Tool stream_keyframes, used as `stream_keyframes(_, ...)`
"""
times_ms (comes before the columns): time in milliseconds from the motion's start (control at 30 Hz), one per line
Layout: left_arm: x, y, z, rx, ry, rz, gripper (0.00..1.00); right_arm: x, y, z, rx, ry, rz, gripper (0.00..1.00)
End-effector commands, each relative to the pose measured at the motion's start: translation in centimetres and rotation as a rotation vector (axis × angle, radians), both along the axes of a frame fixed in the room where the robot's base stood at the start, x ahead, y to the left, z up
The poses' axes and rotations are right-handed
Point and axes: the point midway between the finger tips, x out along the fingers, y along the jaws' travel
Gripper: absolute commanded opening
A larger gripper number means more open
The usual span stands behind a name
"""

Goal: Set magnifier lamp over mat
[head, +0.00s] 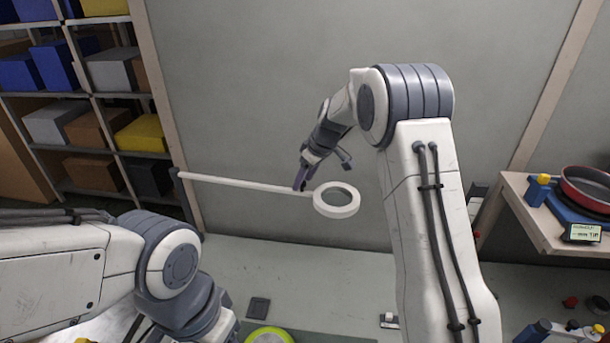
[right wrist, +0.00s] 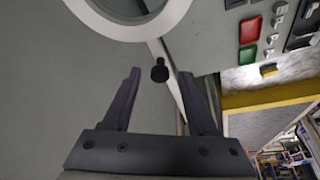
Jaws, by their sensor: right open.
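The magnifier lamp's white ring head (head: 322,209) hangs at the end of a thin white arm (head: 235,184) that runs in from a dark pivot at the left. My right gripper (head: 301,184) is at the lamp arm just left of the ring. In the right wrist view, the right gripper (right wrist: 158,73) is open, with a small black knob (right wrist: 159,70) between its fingertips. The ring (right wrist: 176,13) shows above them, and the lamp arm passes by the right finger. A dark green surface (head: 335,338), perhaps the mat, is partly visible at the bottom. My left gripper's fingers are out of sight.
A yellow-green disc (head: 270,334) lies at the bottom. A bench (head: 535,222) at the right bears a red pan (head: 588,190) and a scale display (head: 582,233). Shelves with boxes (head: 110,70) stand at the left. A control panel with red and green buttons (right wrist: 248,52) shows in the wrist view.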

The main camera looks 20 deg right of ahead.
Motion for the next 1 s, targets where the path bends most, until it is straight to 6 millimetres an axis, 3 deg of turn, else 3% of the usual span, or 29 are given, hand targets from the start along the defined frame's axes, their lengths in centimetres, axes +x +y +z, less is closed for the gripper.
stream_keyframes(267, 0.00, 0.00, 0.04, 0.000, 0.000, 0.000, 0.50, 0.04, 0.05, -0.22, 0.000, 0.000, 0.000, 0.59)
stream_keyframes(433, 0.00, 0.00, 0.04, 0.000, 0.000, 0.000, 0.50, 0.03, 0.05, -0.20, 0.000, 0.000, 0.000, 0.00)
stream_keyframes(1000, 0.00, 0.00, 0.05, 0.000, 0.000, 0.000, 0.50, 0.04, 0.03, -0.13, 0.000, 0.000, 0.001, 0.00)
